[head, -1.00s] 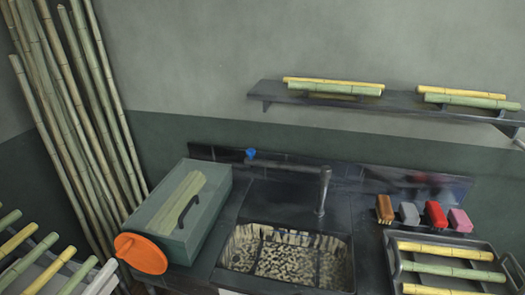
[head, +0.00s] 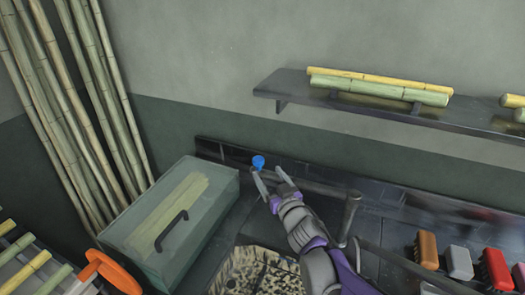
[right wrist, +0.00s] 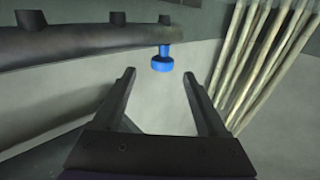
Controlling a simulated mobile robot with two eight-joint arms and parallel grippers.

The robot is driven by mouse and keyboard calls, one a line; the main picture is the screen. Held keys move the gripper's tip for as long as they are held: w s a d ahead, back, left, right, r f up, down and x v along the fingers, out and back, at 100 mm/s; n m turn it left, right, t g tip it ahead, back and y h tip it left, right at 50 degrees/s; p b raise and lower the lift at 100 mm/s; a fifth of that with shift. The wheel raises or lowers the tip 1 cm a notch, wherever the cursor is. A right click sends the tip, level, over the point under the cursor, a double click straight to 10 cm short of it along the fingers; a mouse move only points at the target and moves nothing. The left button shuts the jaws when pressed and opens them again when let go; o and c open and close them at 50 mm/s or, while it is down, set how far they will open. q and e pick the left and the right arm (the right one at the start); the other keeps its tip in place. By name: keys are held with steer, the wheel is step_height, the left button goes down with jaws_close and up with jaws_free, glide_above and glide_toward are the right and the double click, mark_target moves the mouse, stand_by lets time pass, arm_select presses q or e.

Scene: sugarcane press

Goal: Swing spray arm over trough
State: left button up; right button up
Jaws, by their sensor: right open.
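The spray arm (head: 325,189) is a dark pipe running left from an upright post behind the trough (head: 250,272). At its left end is a blue knob (head: 258,161). My right gripper (head: 268,173) is open and empty, its fingertips just below and beside the knob. In the right wrist view, the spray arm (right wrist: 90,40) crosses the upper left with its stubby nozzles, and the blue knob (right wrist: 161,63) shows between and just beyond the tips of the open right gripper (right wrist: 158,74). My right forearm hides part of the trough and pipe. My left gripper is not in view.
A green box (head: 175,215) with a black handle stands left of the trough. Brushes (head: 460,262) sit at the right. A wall shelf (head: 400,108) holds cane pieces above. Tall canes (head: 75,110) lean at the left, with an orange disc (head: 115,272) below.

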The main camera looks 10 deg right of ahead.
mark_target(256, 158)
steer(key=shift+w+a+r, duration=0.1)
steer(key=shift+w+a, duration=0.2)
steer(key=shift+w, duration=0.3)
steer(key=w, duration=0.3)
steer(key=w+a+p, duration=0.1)
steer(key=w, duration=0.2)
steer(key=w+a, duration=0.1)
steer(key=w, duration=0.2)
steer(key=shift+w+p, duration=0.15)
steer(key=shift+p, duration=0.25)
jaws_close()
stand_by(0.4)
